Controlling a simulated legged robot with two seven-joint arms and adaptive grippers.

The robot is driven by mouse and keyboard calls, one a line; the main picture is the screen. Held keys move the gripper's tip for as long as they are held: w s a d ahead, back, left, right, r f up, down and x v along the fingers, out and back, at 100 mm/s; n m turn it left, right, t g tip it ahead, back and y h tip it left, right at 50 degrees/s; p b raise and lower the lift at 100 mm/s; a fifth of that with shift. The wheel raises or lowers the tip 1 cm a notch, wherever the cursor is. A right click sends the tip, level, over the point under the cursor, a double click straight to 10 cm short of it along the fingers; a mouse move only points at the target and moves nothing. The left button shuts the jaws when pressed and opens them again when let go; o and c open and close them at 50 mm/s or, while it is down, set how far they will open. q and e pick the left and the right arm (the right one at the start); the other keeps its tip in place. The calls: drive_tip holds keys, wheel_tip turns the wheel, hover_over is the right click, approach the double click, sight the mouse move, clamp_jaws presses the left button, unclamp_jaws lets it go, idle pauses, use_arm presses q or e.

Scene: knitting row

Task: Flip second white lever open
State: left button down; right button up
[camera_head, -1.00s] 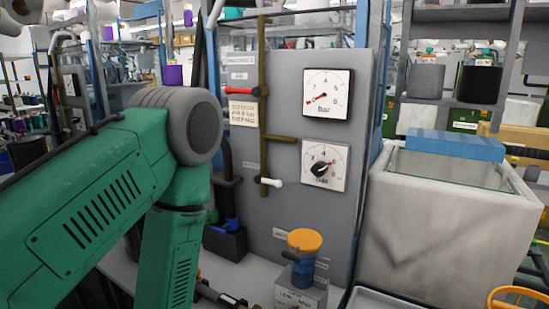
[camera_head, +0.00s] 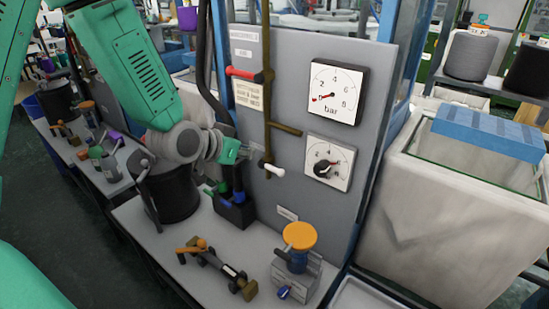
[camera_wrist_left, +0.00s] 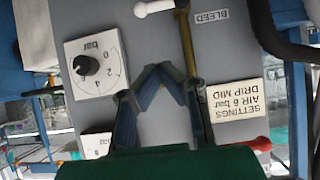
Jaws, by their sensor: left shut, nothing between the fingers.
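A white lever (camera_head: 271,169) juts out to the right from the lower end of the brass pipe (camera_head: 267,110) on the grey panel. In the left wrist view, which is upside down, the white lever (camera_wrist_left: 154,8) is at the top beside a BLEED label. My left gripper (camera_head: 251,150) is just up and left of the white lever in the head view. Its shut, empty fingers (camera_wrist_left: 158,70) point toward the panel beside the pipe, apart from the lever. A red lever (camera_head: 243,72) is higher on the pipe. I see only one white lever. My right gripper is out of view.
Two dials, an upper gauge (camera_head: 335,92) and a lower knob dial (camera_head: 328,163), are right of the pipe. Below are an orange-capped valve (camera_head: 299,236) and a small brass fitting (camera_head: 200,252) on the bench. A white tank (camera_head: 440,210) stands at right.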

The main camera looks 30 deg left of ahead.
use_arm(q)
drive_tip(key=shift+f, duration=0.1)
drive_tip(key=p, duration=0.1)
hover_over(272, 169)
drive_tip(key=s, duration=0.2)
wheel_tip(272, 169, down, 5)
drive_tip(key=f, duration=0.2)
drive_tip(key=w+f, duration=0.1)
drive_tip(key=f, duration=0.1)
drive_tip(key=shift+d+f+p, duration=0.15)
drive_tip(key=shift+f+p, duration=0.15)
drive_tip(key=shift+p, duration=0.1)
drive_tip(key=shift+w, duration=0.1)
